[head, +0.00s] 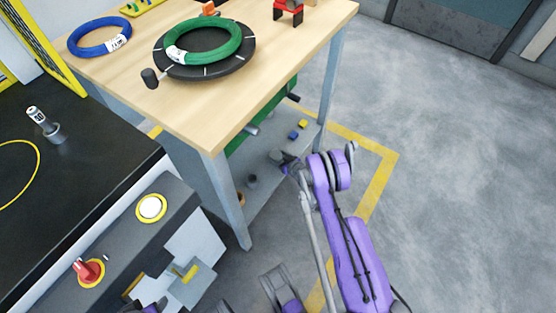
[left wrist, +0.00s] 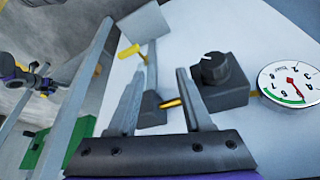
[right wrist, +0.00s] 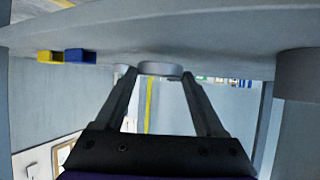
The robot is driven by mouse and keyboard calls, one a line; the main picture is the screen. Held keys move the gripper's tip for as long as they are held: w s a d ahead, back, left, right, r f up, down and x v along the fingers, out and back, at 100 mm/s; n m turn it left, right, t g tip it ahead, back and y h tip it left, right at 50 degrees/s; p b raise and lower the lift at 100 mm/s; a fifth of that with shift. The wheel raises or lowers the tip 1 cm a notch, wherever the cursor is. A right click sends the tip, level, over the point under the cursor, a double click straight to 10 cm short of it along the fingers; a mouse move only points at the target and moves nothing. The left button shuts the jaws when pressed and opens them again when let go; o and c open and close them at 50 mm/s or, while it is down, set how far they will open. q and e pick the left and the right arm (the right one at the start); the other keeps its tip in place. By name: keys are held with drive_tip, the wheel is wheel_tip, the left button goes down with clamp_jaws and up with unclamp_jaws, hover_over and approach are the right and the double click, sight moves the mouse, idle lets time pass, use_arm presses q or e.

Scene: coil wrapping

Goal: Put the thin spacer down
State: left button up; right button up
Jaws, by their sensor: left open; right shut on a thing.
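The thin spacer (right wrist: 162,68) looks like a flat, light grey disc in the right wrist view, at the fingertips of my right gripper (right wrist: 160,84). The fingers stand apart with the spacer between them, beside the grey lower shelf (right wrist: 215,30), which shows upside down at the top. I cannot tell whether the spacer touches the shelf. In the head view my right gripper (head: 287,160) is at the shelf's open side, and the spacer is too small to make out. My left gripper (left wrist: 157,85) is open and empty in front of the machine panel (left wrist: 240,30).
On the shelf are a blue bin (right wrist: 81,56), a yellow bin (right wrist: 50,56) and a dark cylinder (right wrist: 297,75). The table top (head: 200,105) above holds a green coil (head: 235,35) on a black disc and a blue coil (head: 85,45). Floor to the right is clear.

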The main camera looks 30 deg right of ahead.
wheel_tip(320, 180, down, 2)
drive_tip(key=o, duration=1.4)
drive_tip(key=shift+o, duration=0.2)
drive_tip(key=shift+r, duration=0.1)
